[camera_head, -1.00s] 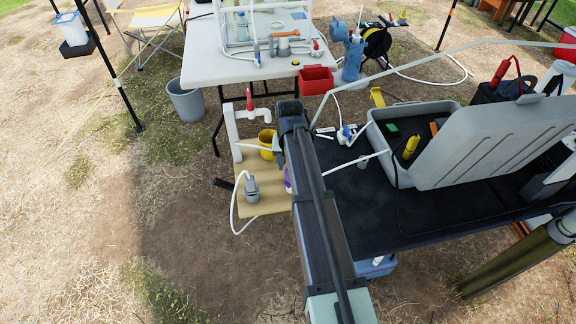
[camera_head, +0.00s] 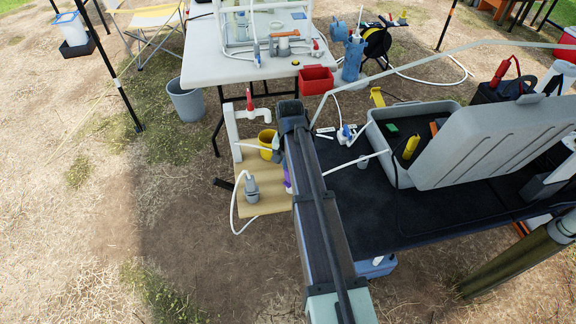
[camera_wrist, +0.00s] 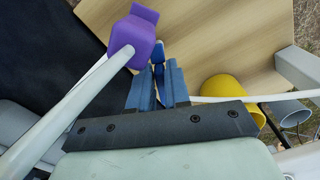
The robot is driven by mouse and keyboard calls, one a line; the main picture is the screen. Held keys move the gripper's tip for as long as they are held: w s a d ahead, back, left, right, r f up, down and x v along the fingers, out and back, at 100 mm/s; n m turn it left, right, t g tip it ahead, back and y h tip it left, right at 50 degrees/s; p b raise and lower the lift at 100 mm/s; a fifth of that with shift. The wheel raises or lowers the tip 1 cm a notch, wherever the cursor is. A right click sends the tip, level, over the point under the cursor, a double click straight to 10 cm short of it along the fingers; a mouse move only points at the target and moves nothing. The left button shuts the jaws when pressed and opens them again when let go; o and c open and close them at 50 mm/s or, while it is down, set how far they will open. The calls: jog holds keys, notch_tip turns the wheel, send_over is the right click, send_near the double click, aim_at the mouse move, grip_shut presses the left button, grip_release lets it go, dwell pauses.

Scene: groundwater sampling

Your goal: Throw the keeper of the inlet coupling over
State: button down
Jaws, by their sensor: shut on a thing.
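A purple block-shaped fitting (camera_wrist: 137,37) with a thick white tube (camera_wrist: 90,88) running from it shows in the wrist view, left of my fingertips; I take it for the inlet coupling. My gripper (camera_wrist: 158,78) points down over the wooden board, its blue-grey fingers close together. A small dark blue piece (camera_wrist: 158,48) shows at the fingertips, beside the purple block; it may be the keeper, and its grip is mostly hidden between the fingers. In the head view my arm covers most of this place, and only a sliver of the purple coupling (camera_head: 288,183) shows.
A yellow bucket (camera_wrist: 222,88) stands right of my fingers. The wooden board (camera_head: 262,205) carries a grey fitting (camera_head: 251,190) with a white hose. A black-topped bench (camera_head: 350,215) with an open grey case (camera_head: 395,170) lies to the right. A white pipe with a red handle (camera_head: 250,100) stands behind.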

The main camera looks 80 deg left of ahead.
jog(key=m, duration=0.7)
jog(key=shift+d, duration=0.35)
jog(key=m, duration=0.6)
jog(key=shift+w+d, duration=0.2)
jog(key=c, duration=1.1)
grip_release()
jog(key=shift+d, duration=0.1)
jog(key=shift+w+a+r, duration=0.1)
jog(key=shift+a+r, duration=0.05)
jog(key=shift+r, duration=1.9)
jog(key=shift+a+r, duration=0.15)
jog(key=shift+r, duration=1.85)
jog(key=shift+w, duration=0.1)
